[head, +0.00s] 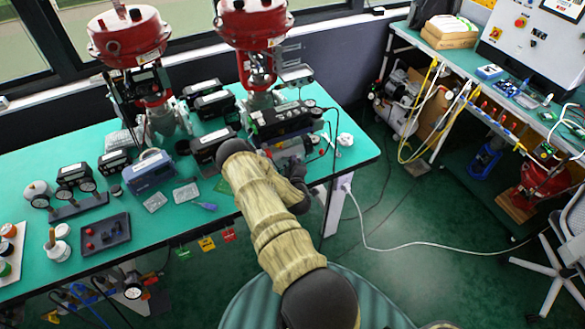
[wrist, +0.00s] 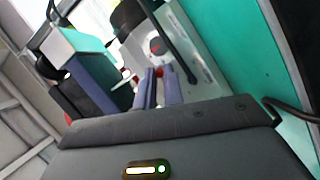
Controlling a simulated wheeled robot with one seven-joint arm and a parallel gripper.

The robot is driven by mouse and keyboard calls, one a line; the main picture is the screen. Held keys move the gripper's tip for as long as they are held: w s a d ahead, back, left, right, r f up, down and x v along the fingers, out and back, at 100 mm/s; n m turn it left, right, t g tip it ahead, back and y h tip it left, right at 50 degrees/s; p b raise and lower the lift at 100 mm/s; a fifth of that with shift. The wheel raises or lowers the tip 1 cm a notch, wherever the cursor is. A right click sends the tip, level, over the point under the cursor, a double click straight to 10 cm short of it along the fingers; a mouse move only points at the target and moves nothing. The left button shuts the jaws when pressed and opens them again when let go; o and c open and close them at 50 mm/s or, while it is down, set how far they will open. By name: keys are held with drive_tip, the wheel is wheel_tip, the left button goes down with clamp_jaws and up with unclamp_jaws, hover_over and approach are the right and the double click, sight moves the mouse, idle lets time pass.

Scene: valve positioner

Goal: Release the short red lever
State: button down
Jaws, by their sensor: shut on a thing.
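In the wrist view, my gripper (wrist: 160,80) has its two blue-grey fingers close together. A small bit of red, the short red lever (wrist: 159,72), shows between the fingertips, and the gripper is shut on it. Most of the lever is hidden by the fingers. The lever is at a pale grey device panel (wrist: 190,60) with a red round mark (wrist: 155,45) beyond the fingertips.
In the head view, the green bench (head: 225,195) carries two red-topped valves (head: 128,38) (head: 253,22) and several black devices (head: 212,103). A black device (head: 283,120) stands close to my arm. A white cable (head: 420,248) runs over the floor at right.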

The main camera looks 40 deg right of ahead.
drive_tip(key=n+b, duration=0.2)
drive_tip(key=b, duration=0.1)
drive_tip(key=n+t+h+b, duration=0.1)
drive_tip(key=n+b, duration=0.1)
drive_tip(key=b, duration=0.2)
drive_tip(key=shift+a+r+n+t+b, duration=0.1)
drive_tip(key=shift+n+t+b, duration=0.2)
drive_tip(key=shift+n, duration=0.1)
drive_tip(key=n+b, duration=0.1)
drive_tip(key=r+n+h+b, duration=0.1)
drive_tip(key=b, duration=0.1)
drive_tip(key=shift+a+n+t, duration=0.1)
drive_tip(key=shift+n+t, duration=0.2)
drive_tip(key=shift+t, duration=0.1)
drive_tip(key=shift+r+n+b, duration=0.15)
drive_tip(key=shift+n+b, duration=0.35)
drive_tip(key=shift+b, duration=0.15)
drive_tip(key=shift+r, duration=0.1)
drive_tip(key=c, duration=1.5)
unclamp_jaws()
drive_tip(key=b+v, duration=0.3)
drive_tip(key=v, duration=1.4)
drive_tip(key=shift+s+f, duration=0.15)
drive_tip(key=shift+f, duration=0.05)
